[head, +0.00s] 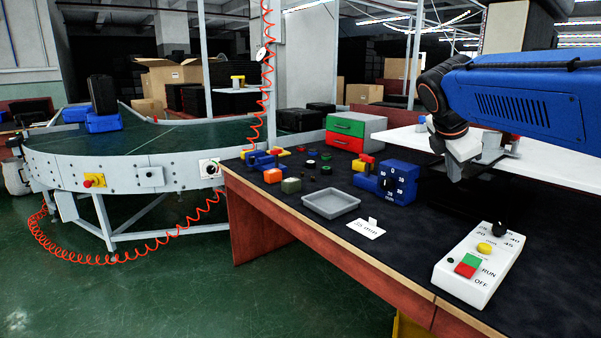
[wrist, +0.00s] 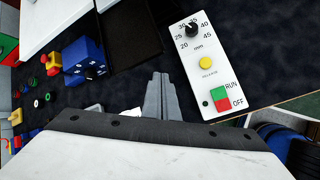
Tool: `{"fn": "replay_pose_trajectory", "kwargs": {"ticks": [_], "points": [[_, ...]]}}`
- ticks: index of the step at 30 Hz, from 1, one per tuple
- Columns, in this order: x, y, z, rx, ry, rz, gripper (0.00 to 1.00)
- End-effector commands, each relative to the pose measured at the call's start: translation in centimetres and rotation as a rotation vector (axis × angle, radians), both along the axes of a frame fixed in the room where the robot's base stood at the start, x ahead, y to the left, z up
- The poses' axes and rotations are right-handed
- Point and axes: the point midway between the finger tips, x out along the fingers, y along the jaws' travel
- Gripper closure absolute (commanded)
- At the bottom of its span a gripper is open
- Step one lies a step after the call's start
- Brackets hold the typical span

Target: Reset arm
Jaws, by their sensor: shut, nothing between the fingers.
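My arm reaches in from the right of the head view, a blue link with a dark joint and a pale wrist above the workbench (head: 280,215). In the wrist view my gripper (wrist: 160,78) has its two grey fingers together, with nothing between them. The fingers point over the dark bench top, left of a white control panel (wrist: 207,62) with a knob, a yellow button and green and red switches. The same panel stands at the right of the head view (head: 478,272). In the head view the fingertips cannot be made out clearly.
A blue block with a dial (head: 398,182), a grey tray (head: 330,203), a white card (head: 366,228) and several small coloured parts lie on the bench. A green-and-red drawer box (head: 347,128) stands behind. The curved conveyor (head: 150,145) is at left.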

Motion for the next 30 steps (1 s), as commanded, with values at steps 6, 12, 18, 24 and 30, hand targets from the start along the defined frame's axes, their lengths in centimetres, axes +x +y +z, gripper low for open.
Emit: {"fn": "replay_pose_trajectory", "kwargs": {"ticks": [6,12,18,24,30], "points": [[-7.9,1.9,-5.6,0.299,-0.13,-0.312,1.0],[-14.7,3.8,-11.3,0.565,-0.22,-0.636,1.0],[-21.1,6.0,-17.4,0.812,-0.283,-0.986,1.0],[-25.7,7.7,-22.2,0.986,-0.315,-1.279,1.0],[-27.3,8.4,-24.2,1.053,-0.326,-1.406,1.0]]}}
